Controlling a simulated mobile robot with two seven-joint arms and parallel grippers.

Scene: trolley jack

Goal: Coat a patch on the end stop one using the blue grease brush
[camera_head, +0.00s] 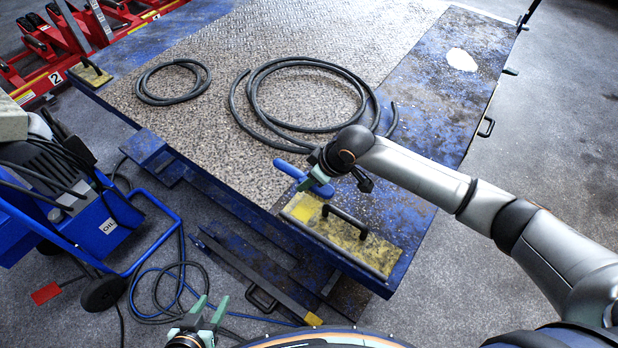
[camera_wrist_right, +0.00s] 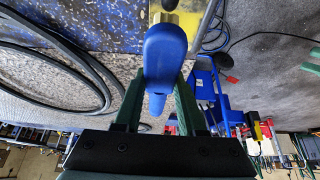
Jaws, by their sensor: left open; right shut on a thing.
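My right gripper (camera_head: 312,174) is shut on the blue grease brush (camera_head: 319,188), above the near corner of the platform. A yellow end stop (camera_head: 338,241) with a black handle lies at the near corner, just below the brush. I cannot tell whether they touch. Another yellow end stop (camera_head: 91,75) is at the far left edge. No number is readable on either. My left gripper (camera_head: 206,313) is open and empty, low above the floor.
The blue platform (camera_head: 440,120) carries a small coiled hose (camera_head: 150,98) and a larger one (camera_head: 250,112), plus a pale spill (camera_head: 461,59). A blue machine marked OIL (camera_head: 100,215) stands left, with cables on the floor. Red frames (camera_head: 48,75) stand at back left.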

